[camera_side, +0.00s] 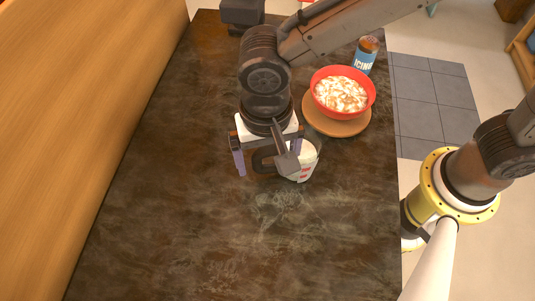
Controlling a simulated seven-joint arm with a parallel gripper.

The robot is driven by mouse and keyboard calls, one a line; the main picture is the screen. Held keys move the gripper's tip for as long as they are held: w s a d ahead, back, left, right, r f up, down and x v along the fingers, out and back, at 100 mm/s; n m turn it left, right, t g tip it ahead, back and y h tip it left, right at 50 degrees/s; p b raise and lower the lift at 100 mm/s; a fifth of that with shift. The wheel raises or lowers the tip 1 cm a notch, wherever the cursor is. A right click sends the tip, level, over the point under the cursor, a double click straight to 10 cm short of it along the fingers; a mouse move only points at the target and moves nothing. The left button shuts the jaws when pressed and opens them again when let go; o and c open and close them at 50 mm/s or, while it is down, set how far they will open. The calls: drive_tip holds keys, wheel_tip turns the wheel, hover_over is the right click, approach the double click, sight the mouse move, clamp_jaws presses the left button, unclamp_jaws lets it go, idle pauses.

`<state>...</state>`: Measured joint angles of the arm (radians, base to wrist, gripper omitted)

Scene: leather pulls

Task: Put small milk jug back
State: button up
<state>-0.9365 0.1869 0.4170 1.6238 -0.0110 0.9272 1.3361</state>
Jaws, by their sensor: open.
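The small milk jug (307,158) is white with reddish marks and stands on the dark countertop, partly hidden behind my gripper. A dark brown loop that looks like its handle (257,166) shows on its left side. My gripper (266,164) is open and points down over the jug's left part. One finger is left of the loop and the other overlaps the jug's body in this view. I cannot tell whether either finger touches it.
A red bowl (371,101) of whitish pieces sits on a round brown board (352,128) behind and right of the jug. A blue icing jar (364,57) stands behind the bowl. The dark countertop (230,240) is clear in front and left.

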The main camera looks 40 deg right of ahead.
drive_tip(key=shift+r, duration=0.1)
wheel_tip(320, 180, up, 11)
drive_tip(key=shift+a+f, duration=0.1)
drive_tip(key=shift+r, duration=0.65)
drive_tip(key=w+d+r+n+t+y, duration=0.1)
drive_tip(key=d+r, duration=0.1)
drive_tip(key=d, duration=0.8)
drive_tip(key=d+r+n+t, duration=0.1)
drive_tip(key=d+r+t, duration=0.15)
drive_tip(key=d, duration=0.75)
drive_tip(key=s+d+f+n+t, duration=0.2)
drive_tip(key=s+d+f, duration=0.2)
drive_tip(key=s+d, duration=0.5)
drive_tip(key=shift+d+n+h, duration=0.3)
drive_tip(key=shift+d+h, duration=0.1)
drive_tip(key=shift+d, duration=1.55)
